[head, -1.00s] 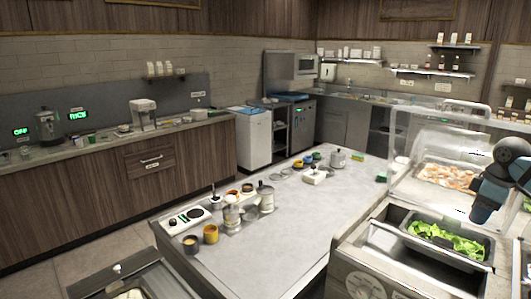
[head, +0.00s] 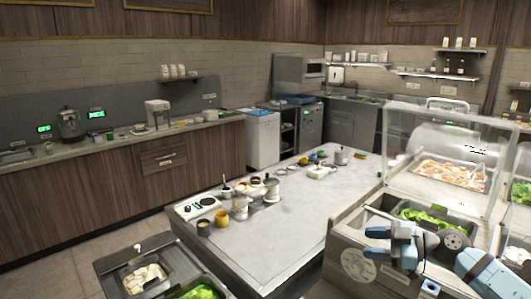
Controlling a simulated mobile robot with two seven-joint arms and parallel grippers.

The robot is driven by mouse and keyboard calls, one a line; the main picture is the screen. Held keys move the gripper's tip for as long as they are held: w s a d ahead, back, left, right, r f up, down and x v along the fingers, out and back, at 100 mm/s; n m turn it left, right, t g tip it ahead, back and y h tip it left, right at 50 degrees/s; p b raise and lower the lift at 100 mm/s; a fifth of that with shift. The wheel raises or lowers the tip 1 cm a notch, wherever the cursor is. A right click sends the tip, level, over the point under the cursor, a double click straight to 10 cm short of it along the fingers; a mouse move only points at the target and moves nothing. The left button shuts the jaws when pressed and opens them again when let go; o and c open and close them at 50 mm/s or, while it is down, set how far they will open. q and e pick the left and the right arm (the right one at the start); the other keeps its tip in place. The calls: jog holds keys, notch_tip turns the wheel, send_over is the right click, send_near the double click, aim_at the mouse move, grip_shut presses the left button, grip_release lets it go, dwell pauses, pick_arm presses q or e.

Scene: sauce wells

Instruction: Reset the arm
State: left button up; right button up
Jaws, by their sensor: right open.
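My right gripper (head: 370,243) is at the lower right of the head view. Its light blue fingers point left and are apart, with nothing between them. It is in front of a counter bin of green lettuce (head: 410,213), part of which the gripper and wrist hide. My left gripper is not in view.
A clear guard (head: 455,135) rises behind the lettuce, with a tray of pinkish food (head: 450,175) under it. The grey island table (head: 285,235) carries jars and small pots at its left end. A container of white pieces (head: 145,278) is at lower left.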

jog(key=s+a+r+m+t+y, duration=0.1)
jog(key=s+a+m+t+y, duration=0.15)
jog(key=a+t, duration=0.3)
jog(key=s+d+f+m+t+h, duration=0.3)
jog(key=s+d+f+m+h, duration=0.2)
jog(key=s+f+m+h, duration=0.8)
jog(key=s+a+f+n+g+h, duration=0.15)
jog(key=s+f+g, duration=0.35)
jog(key=s, duration=0.5)
jog(key=s+a+f+g+h, duration=0.1)
jog(key=s+a+f+g, duration=0.1)
jog(key=s+g, duration=0.7)
pick_arm(q)
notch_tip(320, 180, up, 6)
jog(key=p, duration=0.7)
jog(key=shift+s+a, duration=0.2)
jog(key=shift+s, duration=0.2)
pick_arm(e)
jog(key=w+a+f+t+y, duration=0.3)
jog(key=w+a+f+t, duration=0.2)
jog(key=a+f+t, duration=0.1)
jog(key=f+t, duration=0.1)
jog(key=t, duration=0.1)
jog(key=shift+a+n+t, duration=0.3)
jog(key=shift+n+t, duration=0.05)
jog(key=shift+n, duration=0.05)
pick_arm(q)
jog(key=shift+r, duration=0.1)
pick_arm(e)
jog(key=shift+w, duration=0.1)
